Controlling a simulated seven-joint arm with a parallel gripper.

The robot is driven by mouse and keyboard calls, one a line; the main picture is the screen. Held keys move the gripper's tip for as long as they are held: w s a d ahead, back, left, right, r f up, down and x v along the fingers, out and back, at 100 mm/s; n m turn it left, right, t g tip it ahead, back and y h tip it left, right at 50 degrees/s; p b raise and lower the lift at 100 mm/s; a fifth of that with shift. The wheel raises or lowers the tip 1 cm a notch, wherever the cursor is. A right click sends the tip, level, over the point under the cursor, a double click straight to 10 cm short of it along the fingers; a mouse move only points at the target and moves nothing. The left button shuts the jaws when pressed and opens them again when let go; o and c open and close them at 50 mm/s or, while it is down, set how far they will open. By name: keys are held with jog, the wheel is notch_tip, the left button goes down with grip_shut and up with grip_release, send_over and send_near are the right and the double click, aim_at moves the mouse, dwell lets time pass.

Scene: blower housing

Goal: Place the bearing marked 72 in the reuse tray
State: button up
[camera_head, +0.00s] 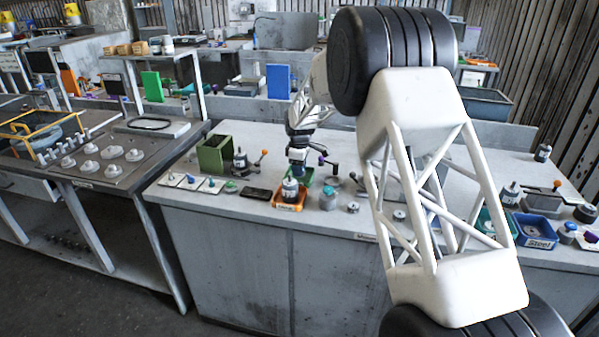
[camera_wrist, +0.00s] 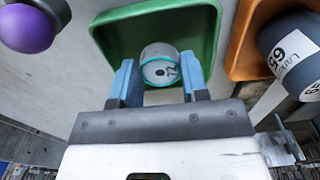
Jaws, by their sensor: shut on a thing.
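The bearing marked 72 (camera_wrist: 160,62) is a short grey cylinder with a teal ring around its marked face. My gripper (camera_wrist: 159,78) has its blue fingers shut on it, one on each side. The bearing shows within the outline of a green tray (camera_wrist: 207,20); I cannot tell whether it touches the tray floor. In the head view my gripper (camera_head: 297,170) points down at the green tray (camera_head: 319,173), behind an orange tray (camera_head: 288,207). The bearing is hidden there. I can read no label on either tray.
In the wrist view, a dark cylinder labelled 65 (camera_wrist: 290,55) stands in the orange tray close to my right finger. A purple knob (camera_wrist: 28,28) is at the upper left. A green box (camera_head: 214,153) stands left on the bench; a blue Steel bin (camera_head: 535,231) is far right.

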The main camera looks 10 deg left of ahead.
jog(key=shift+f, duration=0.75)
jog(key=shift+f, duration=0.1)
jog(key=o, duration=1.1)
notch_tip(320, 180, up, 12)
dwell(0.7)
